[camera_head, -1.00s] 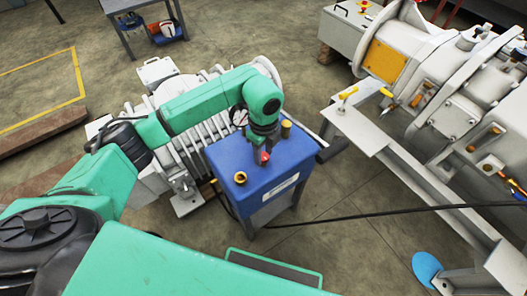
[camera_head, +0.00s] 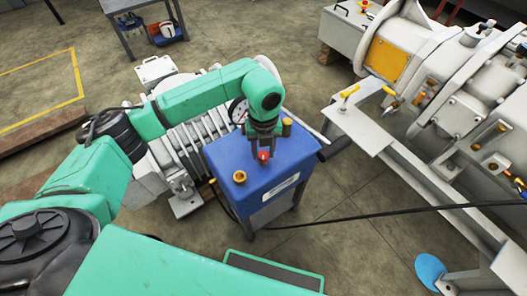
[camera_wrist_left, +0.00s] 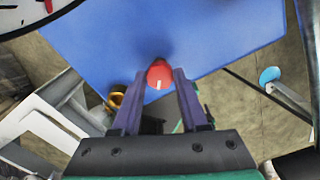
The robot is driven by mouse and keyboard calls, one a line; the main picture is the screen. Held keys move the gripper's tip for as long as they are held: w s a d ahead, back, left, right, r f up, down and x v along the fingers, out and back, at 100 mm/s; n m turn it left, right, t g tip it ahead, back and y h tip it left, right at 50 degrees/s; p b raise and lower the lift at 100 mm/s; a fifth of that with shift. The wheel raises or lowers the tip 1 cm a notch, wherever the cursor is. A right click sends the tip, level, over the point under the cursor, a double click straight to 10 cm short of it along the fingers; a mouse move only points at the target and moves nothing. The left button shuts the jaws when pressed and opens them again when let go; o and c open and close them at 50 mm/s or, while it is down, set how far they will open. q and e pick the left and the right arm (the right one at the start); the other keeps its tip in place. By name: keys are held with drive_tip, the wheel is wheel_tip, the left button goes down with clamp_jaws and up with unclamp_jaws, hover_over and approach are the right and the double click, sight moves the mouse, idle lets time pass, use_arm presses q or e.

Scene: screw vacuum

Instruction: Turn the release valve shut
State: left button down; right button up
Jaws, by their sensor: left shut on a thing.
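The release valve is a red knob (camera_head: 263,156) with a white mark, on top of the blue box (camera_head: 222,160). It also shows in the left wrist view (camera_wrist_left: 159,76), between the two fingertips. My left gripper (camera_head: 264,151) reaches down over the box, shut on the red knob with one finger on each side. The wrist view shows the left gripper (camera_wrist_left: 160,80) from behind, with the blue top beyond it. My right gripper is not in view.
A brass fitting (camera_head: 239,177) and a taller brass fitting (camera_head: 287,126) stand on the box near the gripper. A round gauge (camera_head: 238,110) is just behind. A black cable (camera_head: 380,212) runs right from the box. A large grey machine (camera_head: 450,100) stands at the right.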

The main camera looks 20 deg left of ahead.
sight(263, 155)
use_arm(q)
drive_tip(key=m+b, duration=0.2)
drive_tip(key=m, duration=0.3)
drive_tip(key=shift+m, duration=0.3)
drive_tip(key=m+b, duration=0.1)
drive_tip(key=m, duration=0.2)
drive_tip(key=shift+r+m, duration=0.1)
drive_tip(key=shift+m, duration=0.6)
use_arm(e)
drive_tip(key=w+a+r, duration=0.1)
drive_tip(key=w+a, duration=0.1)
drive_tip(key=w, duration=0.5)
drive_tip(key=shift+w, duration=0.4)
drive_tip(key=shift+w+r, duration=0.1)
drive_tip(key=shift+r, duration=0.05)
use_arm(q)
drive_tip(key=shift+c, duration=2.2)
unclamp_jaws()
wheel_tip(263, 155, up, 14)
drive_tip(key=shift+r+p, duration=0.25)
drive_tip(key=shift+p, duration=0.15)
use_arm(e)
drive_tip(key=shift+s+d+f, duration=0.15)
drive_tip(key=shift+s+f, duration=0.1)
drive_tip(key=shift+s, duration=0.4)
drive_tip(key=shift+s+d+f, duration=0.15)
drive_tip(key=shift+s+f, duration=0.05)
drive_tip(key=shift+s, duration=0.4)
